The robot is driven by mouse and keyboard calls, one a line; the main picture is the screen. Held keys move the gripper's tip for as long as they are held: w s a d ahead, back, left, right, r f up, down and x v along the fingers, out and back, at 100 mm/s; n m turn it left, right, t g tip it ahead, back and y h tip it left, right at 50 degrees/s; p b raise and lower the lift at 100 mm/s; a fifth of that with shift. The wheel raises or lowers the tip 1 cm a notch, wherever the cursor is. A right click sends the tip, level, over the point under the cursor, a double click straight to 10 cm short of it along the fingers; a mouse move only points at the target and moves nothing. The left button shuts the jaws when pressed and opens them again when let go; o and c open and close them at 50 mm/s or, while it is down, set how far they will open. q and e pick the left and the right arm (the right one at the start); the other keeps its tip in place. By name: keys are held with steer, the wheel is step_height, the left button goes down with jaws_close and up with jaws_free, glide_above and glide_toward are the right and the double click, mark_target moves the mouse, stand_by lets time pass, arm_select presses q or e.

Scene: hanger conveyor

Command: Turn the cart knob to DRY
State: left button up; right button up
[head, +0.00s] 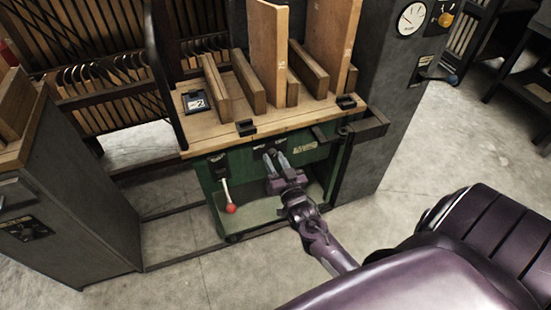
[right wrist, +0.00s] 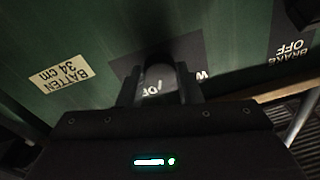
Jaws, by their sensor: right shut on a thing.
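The cart (head: 212,180) has a green front below a wooden top. My right gripper (head: 275,160) reaches its front panel from the lower right, just below the wooden edge. In the right wrist view its fingers (right wrist: 160,88) are shut on the cart knob (right wrist: 158,72), in front of a dark label plate. The plate's lettering is partly hidden by the fingers, so I cannot tell which mark the knob points to. My left gripper is not in view.
A brake lever with a red ball (head: 231,208) hangs left of my gripper. Upright boards (head: 268,55) stand on the wooden top. A grey cabinet with a gauge (head: 411,18) stands to the right. Another dark cabinet (head: 85,225) stands to the left. Bare floor lies in front.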

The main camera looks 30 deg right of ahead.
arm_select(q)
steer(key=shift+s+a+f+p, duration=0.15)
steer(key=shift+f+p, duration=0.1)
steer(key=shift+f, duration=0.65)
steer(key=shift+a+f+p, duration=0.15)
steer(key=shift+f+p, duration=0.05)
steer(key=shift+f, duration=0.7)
arm_select(e)
steer(key=shift+a+m+h, duration=0.1)
steer(key=shift+m+h, duration=0.2)
steer(key=shift+m, duration=1.9)
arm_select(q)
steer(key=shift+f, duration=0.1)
arm_select(e)
steer(key=o, duration=1)
steer(key=shift+c, duration=0.2)
